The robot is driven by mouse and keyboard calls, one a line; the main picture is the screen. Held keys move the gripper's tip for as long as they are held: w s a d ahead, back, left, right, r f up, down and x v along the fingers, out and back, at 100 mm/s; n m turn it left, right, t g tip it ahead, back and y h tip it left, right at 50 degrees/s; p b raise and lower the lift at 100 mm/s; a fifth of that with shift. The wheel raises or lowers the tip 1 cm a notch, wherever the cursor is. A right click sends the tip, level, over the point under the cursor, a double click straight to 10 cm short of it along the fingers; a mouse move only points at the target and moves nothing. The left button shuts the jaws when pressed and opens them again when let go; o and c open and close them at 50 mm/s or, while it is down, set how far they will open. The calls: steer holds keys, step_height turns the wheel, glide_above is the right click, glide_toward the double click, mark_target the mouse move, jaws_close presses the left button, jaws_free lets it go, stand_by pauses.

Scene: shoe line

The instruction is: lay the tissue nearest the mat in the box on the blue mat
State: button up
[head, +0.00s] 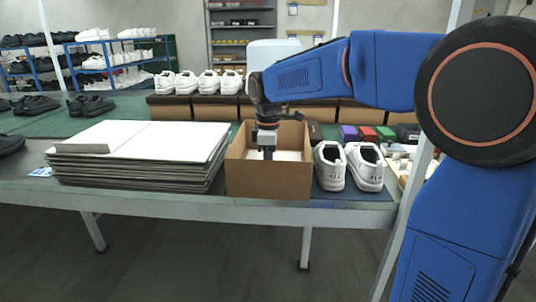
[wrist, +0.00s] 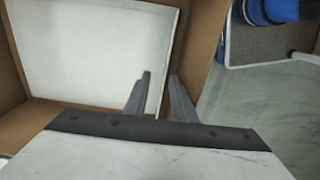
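A flat white sheet, which looks like the tissue (head: 287,155), lies inside the box. In the wrist view the white sheet (wrist: 95,45) lies flat on the box floor, with brown walls around it. My gripper (head: 268,154) points down into the box. I cannot tell whether the fingertips touch the sheet.
A pair of white shoes (head: 348,166) stands close to the right of the box. A stack of flat sheets with white tops (head: 150,139) lies to the left. Brown boxes (head: 210,107) with white shoes stand behind. Small coloured boxes (head: 367,133) are at the back right.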

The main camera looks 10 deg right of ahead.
step_height(320, 180, up, 16)
steer(key=r, duration=0.1)
steer(key=s+d+f+m+t, duration=0.1)
steer(key=s+d+f+m, duration=0.25)
steer(key=s, duration=0.35)
steer(key=s+d+f+m+t, duration=0.1)
steer(key=s+d+f+m, duration=0.25)
steer(key=s, duration=0.45)
steer(key=s+d+f+m+t, duration=0.1)
steer(key=s+d+f+m, duration=0.1)
steer(key=s+f, duration=0.5)
steer(key=s+d+f+m+t, duration=0.1)
steer(key=s+f+m, duration=0.4)
steer(key=f, duration=0.5)
steer(key=s+d, duration=0.1)
steer(key=s, duration=0.1)
steer(key=shift+s+d+t, duration=0.25)
steer(key=shift+s+t, duration=0.05)
steer(key=shift+t, duration=0.1)
